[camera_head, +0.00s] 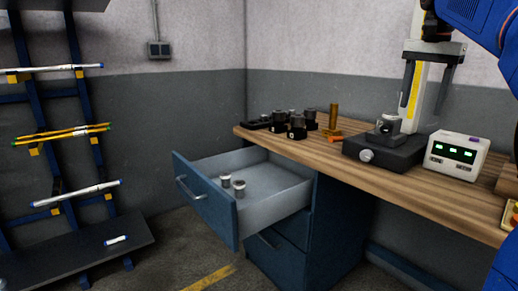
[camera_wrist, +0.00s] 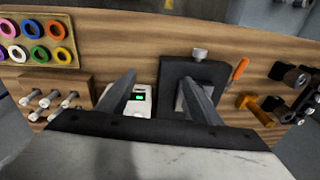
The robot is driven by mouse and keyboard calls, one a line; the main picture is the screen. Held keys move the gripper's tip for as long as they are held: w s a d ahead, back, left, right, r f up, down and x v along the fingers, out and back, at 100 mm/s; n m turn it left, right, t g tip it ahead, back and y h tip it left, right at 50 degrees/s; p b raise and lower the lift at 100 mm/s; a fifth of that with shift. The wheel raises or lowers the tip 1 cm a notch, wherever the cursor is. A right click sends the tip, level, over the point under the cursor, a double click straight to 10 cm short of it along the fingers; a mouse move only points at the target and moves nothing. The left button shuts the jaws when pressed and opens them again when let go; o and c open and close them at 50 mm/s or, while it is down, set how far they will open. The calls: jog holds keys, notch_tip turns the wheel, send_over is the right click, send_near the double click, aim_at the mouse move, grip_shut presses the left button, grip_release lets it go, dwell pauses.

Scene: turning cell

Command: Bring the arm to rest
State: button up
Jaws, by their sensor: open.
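My gripper (camera_head: 426,98) hangs over the wooden bench (camera_head: 345,158) at the right of the head view, fingers pointing down. In the wrist view my gripper (camera_wrist: 158,80) has its two fingers well apart with nothing between them. Below it are a black-based measuring stand (camera_head: 383,154) with a pale column, and a white readout box (camera_head: 456,157) with green displays. The stand's base (camera_wrist: 182,72) and the box (camera_wrist: 142,104) also show in the wrist view. A holder sits on the stand. Part of my blue arm shows at the upper right.
A blue drawer (camera_head: 207,202) stands open with two small holders inside. Several black holders (camera_head: 297,128), a brass tool (camera_head: 333,116) and an orange-handled tool (camera_wrist: 240,68) lie on the bench. A tray of coloured rings (camera_wrist: 70,57) lies there too. A bar rack (camera_head: 83,133) stands left.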

jog(key=s+a+f+n+t, duration=0.1)
jog(key=s+a+f+n, duration=0.2)
jog(key=s+f, duration=0.6)
jog(key=s+a+f+n+t, duration=0.1)
jog(key=s+a+f+n, duration=0.3)
jog(key=s+f, duration=0.5)
jog(key=s+a+f+n+t, duration=0.1)
jog(key=s+a+f+n, duration=0.3)
jog(key=s+f, duration=0.5)
notch_tip(320, 180, down, 10)
jog(key=a, duration=0.2)
jog(key=shift+s+a+f+t, duration=0.25)
jog(key=shift+a+t, duration=0.05)
